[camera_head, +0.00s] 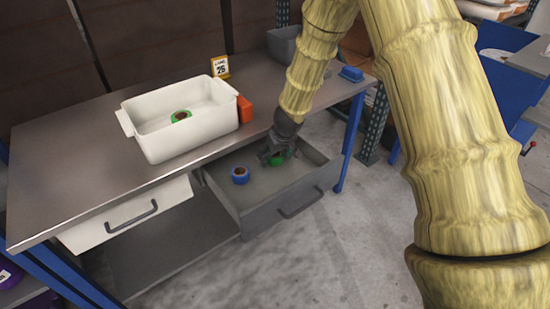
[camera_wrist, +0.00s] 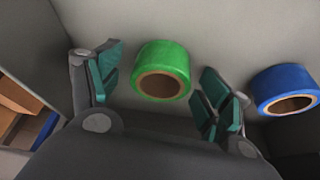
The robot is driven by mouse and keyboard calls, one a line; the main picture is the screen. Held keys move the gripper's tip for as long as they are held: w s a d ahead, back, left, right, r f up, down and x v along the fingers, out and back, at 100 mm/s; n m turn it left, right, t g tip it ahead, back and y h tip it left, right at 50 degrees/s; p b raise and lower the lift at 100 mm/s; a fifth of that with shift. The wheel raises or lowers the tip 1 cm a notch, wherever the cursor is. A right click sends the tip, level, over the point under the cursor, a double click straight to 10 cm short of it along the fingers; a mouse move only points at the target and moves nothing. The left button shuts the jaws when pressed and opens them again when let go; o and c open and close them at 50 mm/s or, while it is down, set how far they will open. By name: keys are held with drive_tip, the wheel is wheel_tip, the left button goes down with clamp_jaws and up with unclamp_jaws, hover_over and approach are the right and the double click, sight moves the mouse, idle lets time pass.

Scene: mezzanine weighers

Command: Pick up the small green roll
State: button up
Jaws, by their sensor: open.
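A small green roll (camera_head: 277,159) lies in the open grey drawer (camera_head: 303,181) under the bench top, partly hidden by my gripper in the head view. My gripper (camera_head: 273,155) reaches down into this drawer. In the wrist view the green roll (camera_wrist: 162,70) sits between the two spread, teal-padded fingers of my gripper (camera_wrist: 158,85), with a gap visible on each side. Another green roll (camera_head: 181,116) lies in the white bin on the bench top.
A blue roll (camera_head: 240,175) lies in the same drawer, just outside one finger in the wrist view (camera_wrist: 286,88). The white bin (camera_head: 165,148), an orange box (camera_head: 245,109) and a blue object (camera_head: 351,74) stand on the bench (camera_head: 70,171). A white drawer (camera_head: 115,218) is partly open at left.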

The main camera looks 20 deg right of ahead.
drive_tip(key=c, duration=1.1)
